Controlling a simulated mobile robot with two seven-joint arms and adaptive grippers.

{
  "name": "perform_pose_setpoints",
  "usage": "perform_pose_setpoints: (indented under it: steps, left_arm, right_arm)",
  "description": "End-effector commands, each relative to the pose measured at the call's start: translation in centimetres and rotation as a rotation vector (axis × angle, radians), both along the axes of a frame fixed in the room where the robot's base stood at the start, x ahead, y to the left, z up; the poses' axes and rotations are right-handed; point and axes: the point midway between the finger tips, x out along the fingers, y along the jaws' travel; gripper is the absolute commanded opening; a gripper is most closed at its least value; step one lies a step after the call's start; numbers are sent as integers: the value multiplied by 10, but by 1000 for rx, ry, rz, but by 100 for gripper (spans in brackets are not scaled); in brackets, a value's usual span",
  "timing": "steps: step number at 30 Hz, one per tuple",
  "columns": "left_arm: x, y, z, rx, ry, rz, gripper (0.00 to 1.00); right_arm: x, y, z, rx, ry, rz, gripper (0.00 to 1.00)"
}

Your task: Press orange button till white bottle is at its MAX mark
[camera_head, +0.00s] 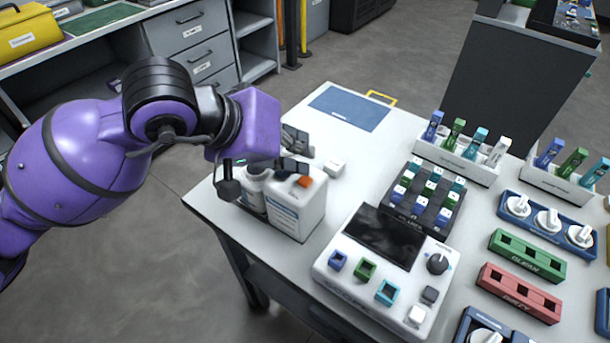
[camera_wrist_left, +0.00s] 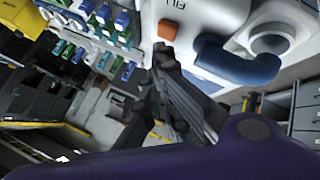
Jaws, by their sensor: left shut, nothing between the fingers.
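The orange button (camera_head: 304,181) sits on top of a white dispenser box (camera_head: 300,210) at the table's left side. In the left wrist view the orange button (camera_wrist_left: 167,29) is beside the word FILL. My left gripper (camera_head: 290,166) is shut and empty, its tips just by the button; contact cannot be told. The white bottle (camera_head: 254,182) stands left of the dispenser, partly hidden by my gripper. In the left wrist view a blue spout (camera_wrist_left: 235,62) reaches from the dispenser toward the bottle's round mouth (camera_wrist_left: 272,40). The MAX mark and liquid level cannot be made out.
A white device with a dark screen (camera_head: 385,237) stands right of the dispenser. A black rack (camera_head: 427,195) of coloured pieces is behind it. A blue mat (camera_head: 348,107) lies at the table's back. Several trays and holders fill the right side.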

Motion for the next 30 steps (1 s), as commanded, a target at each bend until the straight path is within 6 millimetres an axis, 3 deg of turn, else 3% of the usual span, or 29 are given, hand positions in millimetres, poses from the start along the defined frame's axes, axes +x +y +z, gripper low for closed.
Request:
perform_pose_setpoints:
  steps: [13, 30]
  left_arm:
    - [0, 0, 6, 0, -1, 0, 0]
    - [0, 0, 53, 0, -1, 1, 0]
  right_arm:
    - [4, 0, 3, 1, -7, 2, 30]
    - [18, 1, 26, 1, -37, 3, 30]
